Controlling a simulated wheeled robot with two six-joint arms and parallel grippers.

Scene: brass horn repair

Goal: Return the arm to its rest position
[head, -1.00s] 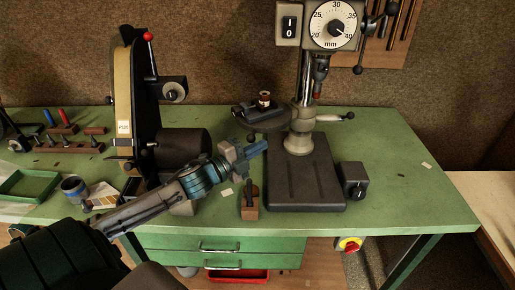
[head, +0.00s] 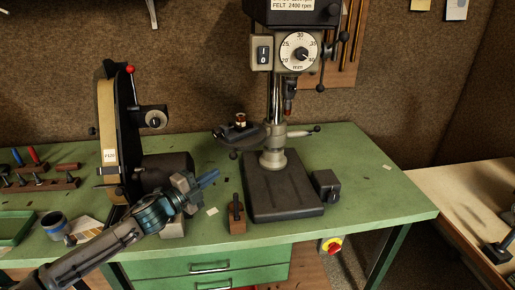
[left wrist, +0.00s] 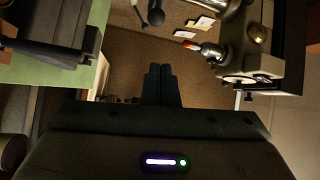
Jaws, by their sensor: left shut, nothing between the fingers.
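My left gripper (head: 207,179) is over the front of the green bench (head: 370,180) in the head view, with its blue fingers together and nothing between them. It is left of the drill press base (head: 283,190) and in front of the belt sander's dark motor (head: 166,168). In the left wrist view the dark fingers (left wrist: 160,85) stand side by side, shut and empty. The drill press head shows at the upper right of that view. My right gripper is not in view.
A small wooden block with a dark tool (head: 237,214) stands just right of the gripper. A belt sander (head: 115,130) and tool racks (head: 38,183) are at left. A green tray (head: 14,228) and a cup (head: 54,223) sit at front left.

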